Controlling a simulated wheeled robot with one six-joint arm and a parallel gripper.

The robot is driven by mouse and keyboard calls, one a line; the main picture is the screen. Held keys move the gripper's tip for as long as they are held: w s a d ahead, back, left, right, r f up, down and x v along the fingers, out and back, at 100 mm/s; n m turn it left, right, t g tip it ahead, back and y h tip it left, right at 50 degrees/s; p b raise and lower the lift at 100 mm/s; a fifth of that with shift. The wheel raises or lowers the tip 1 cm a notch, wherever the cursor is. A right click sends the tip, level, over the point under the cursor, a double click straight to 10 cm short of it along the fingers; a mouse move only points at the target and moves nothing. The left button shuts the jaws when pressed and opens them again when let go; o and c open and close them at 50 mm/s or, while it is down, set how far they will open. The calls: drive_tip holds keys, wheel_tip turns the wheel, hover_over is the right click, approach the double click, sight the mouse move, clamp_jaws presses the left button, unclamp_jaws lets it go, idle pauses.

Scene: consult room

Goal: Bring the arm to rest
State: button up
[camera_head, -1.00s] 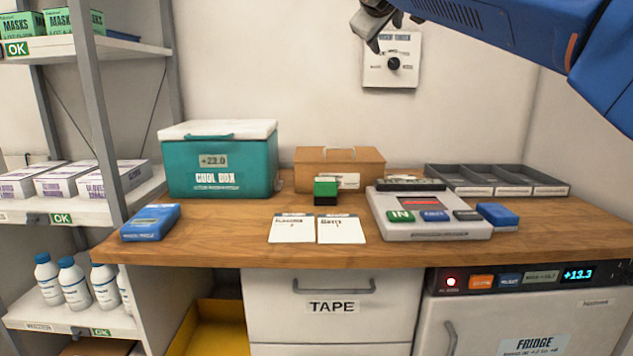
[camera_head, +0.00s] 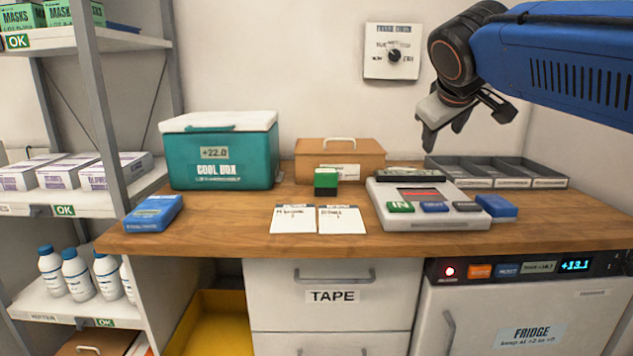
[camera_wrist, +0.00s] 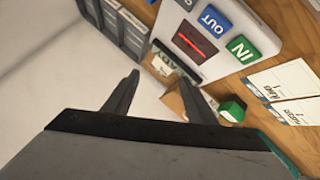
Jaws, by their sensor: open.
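My gripper (camera_head: 441,139) hangs in the air at the right of the head view, above the back of the counter and in front of the wall. Its jaws are open and nothing is between them. The blue arm reaches in from the upper right. In the wrist view, my gripper's two fingers (camera_wrist: 160,98) stand apart, with the wall and counter items seen beyond them. Below it on the counter is the grey device (camera_head: 436,222) with IN and OUT buttons, clear of the fingers.
The wooden counter (camera_head: 230,236) holds a teal cool box (camera_head: 221,169), a brown box (camera_head: 345,150), a green-topped block (camera_head: 326,181), two cards and grey trays (camera_head: 540,175). A blue handheld device (camera_head: 154,212) lies at left. A dial panel (camera_head: 394,51) is on the wall. Shelves (camera_head: 70,199) stand left.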

drive_tip(key=s+d+f+g, duration=0.1)
drive_tip(key=s+f, duration=0.3)
drive_tip(key=f, duration=0.1)
drive_tip(key=s+d+f+m, duration=0.1)
drive_tip(key=s+f, duration=0.3)
drive_tip(key=f, duration=0.2)
drive_tip(key=s+d+f+m+g+y, duration=0.1)
drive_tip(key=s+f, duration=0.4)
drive_tip(key=shift+d+f+g, duration=0.15)
drive_tip(key=shift+f+g, duration=0.15)
drive_tip(key=shift+f, duration=0.05)
drive_tip(key=s+f+m+g+y, duration=0.2)
drive_tip(key=s+f, duration=1.2)
drive_tip(key=f, duration=0.4)
drive_tip(key=shift+a+m, duration=0.4)
